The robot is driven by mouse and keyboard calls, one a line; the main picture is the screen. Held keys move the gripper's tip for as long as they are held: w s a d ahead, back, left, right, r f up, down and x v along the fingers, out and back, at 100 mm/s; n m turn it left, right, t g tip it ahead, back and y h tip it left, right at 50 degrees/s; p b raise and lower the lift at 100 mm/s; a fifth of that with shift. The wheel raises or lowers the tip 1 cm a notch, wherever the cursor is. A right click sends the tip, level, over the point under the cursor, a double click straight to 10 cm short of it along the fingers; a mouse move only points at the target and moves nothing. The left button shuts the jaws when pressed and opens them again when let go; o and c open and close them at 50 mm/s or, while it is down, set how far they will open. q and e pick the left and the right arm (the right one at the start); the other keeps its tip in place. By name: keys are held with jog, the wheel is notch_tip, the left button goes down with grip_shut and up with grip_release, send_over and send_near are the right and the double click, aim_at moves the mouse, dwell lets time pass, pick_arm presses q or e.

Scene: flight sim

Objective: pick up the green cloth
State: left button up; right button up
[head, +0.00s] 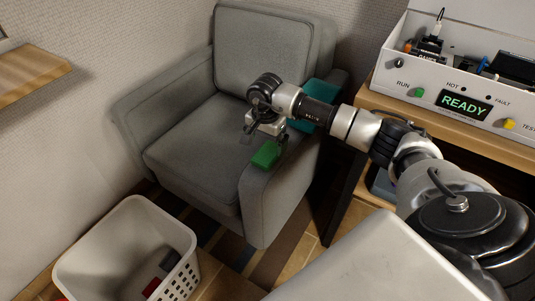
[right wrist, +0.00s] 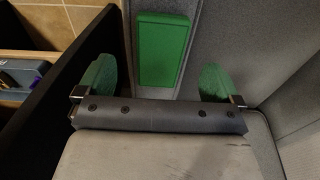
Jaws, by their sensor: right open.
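The green cloth (head: 265,154) is a small, flat, folded rectangle lying on the armrest at the right of the grey armchair (head: 190,150). My right gripper (head: 264,139) is just above it in the head view, pointing down. In the right wrist view the green cloth (right wrist: 162,50) lies beyond the gripper (right wrist: 157,82), roughly centred between its two spread fingers. The fingers are open and nothing is between them. I cannot tell the exact height gap. My left gripper is not in view.
A teal folded thing (head: 316,97) lies farther back on the same armrest, behind my right arm. A white laundry basket (head: 130,225) with a few dark and red items stands on the floor. A table (head: 455,128) with a "READY" device box (head: 490,75) is at right.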

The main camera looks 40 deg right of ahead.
aim_at(264, 156)
jog(key=f, duration=0.4)
jog(key=shift+s+a+f+b, duration=0.15)
jog(key=shift+a+b, duration=0.2)
jog(key=shift+f, duration=0.6)
jog(key=c, duration=1)
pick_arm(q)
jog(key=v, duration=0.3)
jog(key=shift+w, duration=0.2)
pick_arm(e)
jog(key=shift+r, duration=0.1)
